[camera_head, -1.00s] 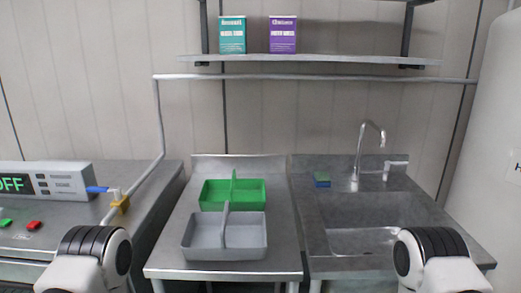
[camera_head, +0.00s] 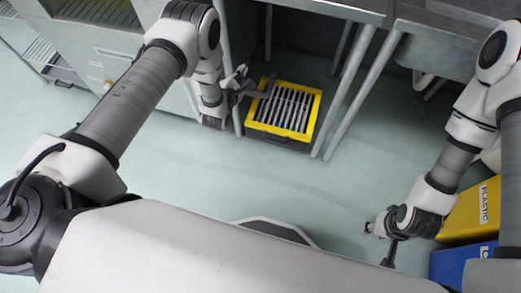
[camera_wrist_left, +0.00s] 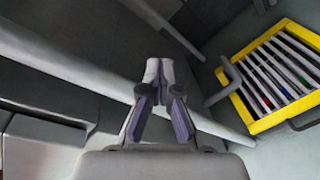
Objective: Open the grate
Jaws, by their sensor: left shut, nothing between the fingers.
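The grate (camera_head: 285,109) is a set of pale bars in a yellow frame, low at the floor under the metal table. It shows at the right of the left wrist view (camera_wrist_left: 279,75), with a grey handle (camera_wrist_left: 225,78) at its left side and small coloured items visible between the bars. The grate looks closed over its opening. My left gripper (camera_head: 243,77) is shut and empty, just left of the grate and apart from the handle in the wrist view (camera_wrist_left: 159,66). My right gripper (camera_head: 372,228) is low at the right, away from the grate; its fingers are too small to read.
Metal table legs (camera_head: 348,100) stand right of the grate, and another leg (camera_head: 230,70) stands near my left gripper. A yellow bin (camera_head: 470,212) marked PLASTIC and a blue bin (camera_head: 452,263) stand at the right. The floor (camera_head: 280,185) before the grate is clear.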

